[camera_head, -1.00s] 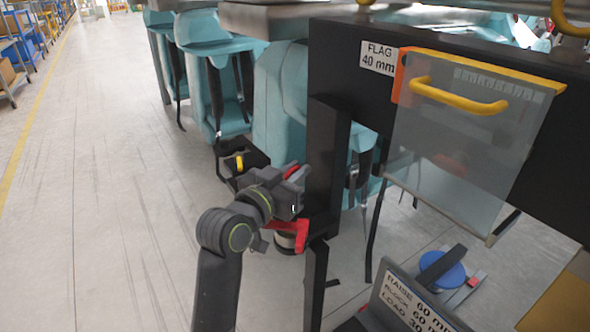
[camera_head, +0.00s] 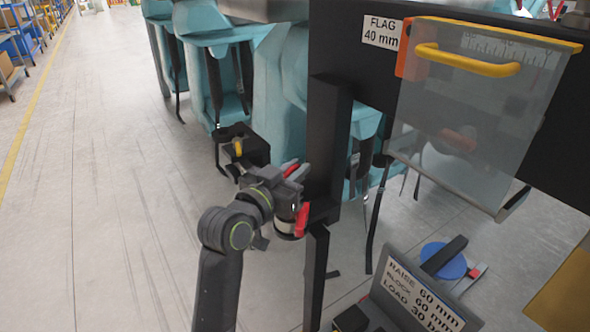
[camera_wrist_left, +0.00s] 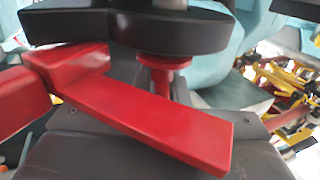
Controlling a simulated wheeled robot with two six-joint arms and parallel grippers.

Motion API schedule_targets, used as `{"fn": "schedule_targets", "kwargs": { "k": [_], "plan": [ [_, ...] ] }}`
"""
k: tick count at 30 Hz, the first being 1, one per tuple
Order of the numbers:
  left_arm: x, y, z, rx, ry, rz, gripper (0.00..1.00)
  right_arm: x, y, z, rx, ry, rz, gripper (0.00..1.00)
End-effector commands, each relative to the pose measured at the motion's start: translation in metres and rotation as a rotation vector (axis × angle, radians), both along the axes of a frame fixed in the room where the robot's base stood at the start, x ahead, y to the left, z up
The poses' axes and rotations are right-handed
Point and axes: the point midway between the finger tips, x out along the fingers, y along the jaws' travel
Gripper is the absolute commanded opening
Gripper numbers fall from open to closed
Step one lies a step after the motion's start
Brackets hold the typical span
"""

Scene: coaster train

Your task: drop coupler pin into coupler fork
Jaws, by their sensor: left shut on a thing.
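My left gripper (camera_head: 296,190) is beside a black post, with red parts above and below its grey body. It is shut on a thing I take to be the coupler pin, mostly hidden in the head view. In the left wrist view a red flanged stem (camera_wrist_left: 163,72) stands under a dark plate with a rounded end (camera_wrist_left: 205,30); the stem is likely part of the pin. A flat red bar (camera_wrist_left: 170,122) crosses in front of it. I cannot tell whether the dark plate belongs to the coupler fork. My right gripper is not in view.
The black post (camera_head: 326,150) stands close to my left gripper. A clear panel with a yellow handle (camera_head: 465,60) hangs at right. A black block (camera_head: 258,150) with a yellow part is behind the gripper. Teal seats (camera_head: 285,65) line the back. Open floor (camera_head: 100,190) lies left.

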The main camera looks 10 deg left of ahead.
Motion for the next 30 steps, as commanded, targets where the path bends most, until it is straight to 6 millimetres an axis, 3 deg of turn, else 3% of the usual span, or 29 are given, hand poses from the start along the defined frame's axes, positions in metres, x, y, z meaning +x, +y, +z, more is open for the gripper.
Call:
{"fn": "schedule_targets", "kwargs": {
  "k": [2,3,9,20,30],
  "plan": [
    [0.0,0.0,0.001,-0.001,-0.003,0.0,0.0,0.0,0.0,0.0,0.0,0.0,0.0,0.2],
    [0.0,0.0,0.001,-0.001,-0.003,0.0,0.16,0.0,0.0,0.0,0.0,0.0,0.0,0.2],
    [0.0,0.0,0.001,-0.001,-0.002,0.0,0.4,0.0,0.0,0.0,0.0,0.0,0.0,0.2],
    [-0.004,0.002,-0.001,0.001,0.002,0.001,0.4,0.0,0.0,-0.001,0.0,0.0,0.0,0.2],
    [-0.054,0.023,-0.001,0.002,-0.002,0.001,0.4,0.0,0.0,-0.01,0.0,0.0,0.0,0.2]
  ]
}}
